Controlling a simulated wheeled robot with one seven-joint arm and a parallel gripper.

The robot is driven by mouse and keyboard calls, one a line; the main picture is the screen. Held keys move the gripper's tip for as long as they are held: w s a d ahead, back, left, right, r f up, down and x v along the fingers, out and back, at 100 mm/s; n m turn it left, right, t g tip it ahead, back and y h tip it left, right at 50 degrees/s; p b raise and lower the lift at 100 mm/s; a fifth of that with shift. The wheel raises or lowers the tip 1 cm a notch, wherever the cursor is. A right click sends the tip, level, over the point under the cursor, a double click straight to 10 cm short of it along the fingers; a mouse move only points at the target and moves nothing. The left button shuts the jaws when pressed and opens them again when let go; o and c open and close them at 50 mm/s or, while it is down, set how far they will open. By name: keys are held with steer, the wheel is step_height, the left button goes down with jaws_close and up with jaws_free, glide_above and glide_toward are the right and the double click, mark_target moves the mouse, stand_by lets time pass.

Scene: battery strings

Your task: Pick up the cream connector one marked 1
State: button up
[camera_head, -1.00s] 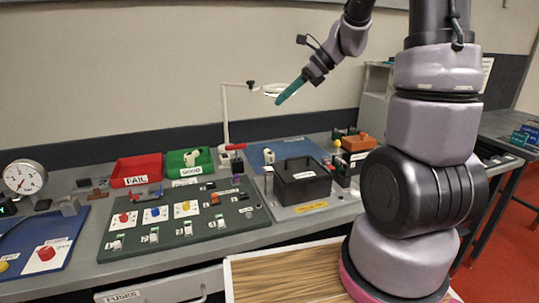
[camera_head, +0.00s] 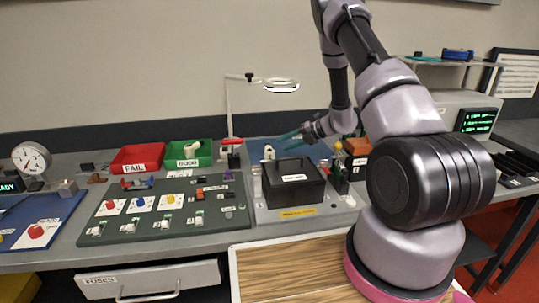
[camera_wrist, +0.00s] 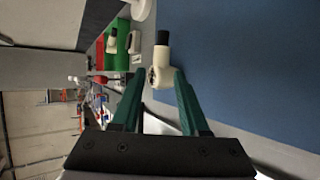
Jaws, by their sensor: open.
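A cream connector (camera_head: 269,153) with a dark end stands on the blue mat (camera_head: 252,147), behind the black box. In the wrist view this cream connector (camera_wrist: 161,62) lies ahead of and between my finger tips, at the edge of the blue mat (camera_wrist: 235,60). A dark mark shows on it, but I cannot read it. My gripper (camera_head: 292,136) has teal fingers and is open and empty, just right of the connector. Another cream connector (camera_head: 192,151) is in the green GOOD tray (camera_head: 175,160); its marking cannot be read.
The black lidded box (camera_head: 293,185) stands in front of the mat. A magnifier lamp (camera_head: 280,84) rises behind. The red FAIL tray (camera_head: 135,160) is at the left, behind a dark board (camera_head: 140,232) with several parts. An orange block (camera_head: 357,146) is at the right.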

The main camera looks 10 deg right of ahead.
mark_target(269, 153)
steer(key=shift+x, duration=3.6)
steer(key=shift+f, duration=0.1)
jaws_close()
